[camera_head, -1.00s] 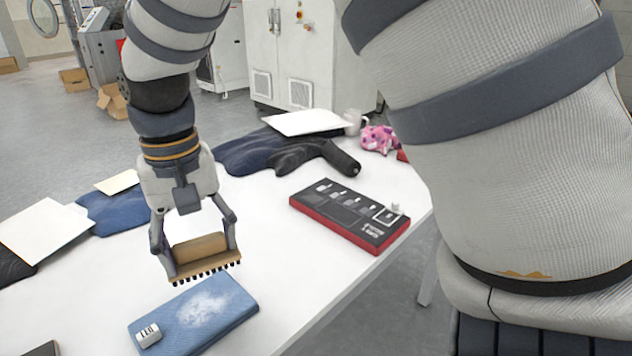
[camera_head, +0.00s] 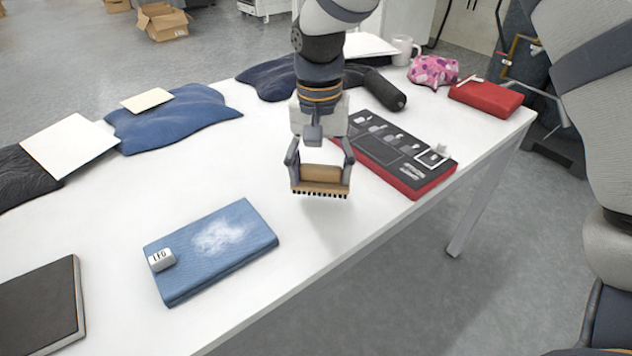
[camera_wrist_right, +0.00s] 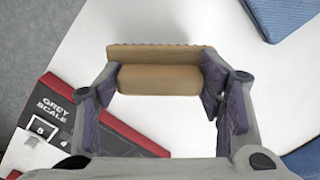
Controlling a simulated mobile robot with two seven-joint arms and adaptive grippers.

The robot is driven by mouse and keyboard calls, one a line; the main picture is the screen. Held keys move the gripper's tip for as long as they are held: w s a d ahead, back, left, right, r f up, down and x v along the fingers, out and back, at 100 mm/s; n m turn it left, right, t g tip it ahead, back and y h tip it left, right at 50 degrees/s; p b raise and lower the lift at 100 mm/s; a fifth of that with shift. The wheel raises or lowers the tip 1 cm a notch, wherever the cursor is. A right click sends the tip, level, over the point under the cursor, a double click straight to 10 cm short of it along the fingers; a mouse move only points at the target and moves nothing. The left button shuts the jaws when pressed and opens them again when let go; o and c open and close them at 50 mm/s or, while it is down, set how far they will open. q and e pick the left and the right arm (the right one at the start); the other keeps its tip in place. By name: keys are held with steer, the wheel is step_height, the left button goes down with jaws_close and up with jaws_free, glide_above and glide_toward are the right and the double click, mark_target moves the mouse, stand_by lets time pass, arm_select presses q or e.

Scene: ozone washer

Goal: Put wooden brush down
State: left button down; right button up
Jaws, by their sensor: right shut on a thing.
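The wooden brush (camera_head: 320,181) is tan with a row of dark bristles pointing down. My right gripper (camera_head: 320,168) is shut on it and holds it above the white table, left of the black and red tool board. In the right wrist view the brush (camera_wrist_right: 160,72) lies between the two fingers of the gripper (camera_wrist_right: 160,90). A faint shadow shows on the table below the brush. My left gripper is not in view.
The black and red board (camera_head: 400,150) is close on the right. A blue block (camera_head: 210,250) with a white patch and a small white marked cube (camera_head: 161,259) are to the left. Jeans (camera_head: 170,120) and dark cloth lie behind. Bare white table (camera_head: 230,170) lies between.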

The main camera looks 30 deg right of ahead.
mark_target(321, 183)
steer(key=shift+w+d+f, duration=0.2)
steer(key=shift+w+f, duration=0.05)
steer(key=shift+f, duration=0.1)
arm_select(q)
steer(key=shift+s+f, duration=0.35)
arm_select(e)
steer(key=shift+w+d+f, duration=0.15)
steer(key=shift+f, duration=0.75)
steer(key=shift+w+d+f, duration=0.1)
steer(key=shift+w+f, duration=0.05)
steer(key=shift+f, duration=0.75)
steer(key=shift+f, duration=0.15)
steer(key=o, duration=1.1)
step_height(321, 183, up, 12)
steer(key=shift+a+r+p, duration=0.1)
steer(key=shift+r+p, duration=0.1)
steer(key=shift+p, duration=0.15)
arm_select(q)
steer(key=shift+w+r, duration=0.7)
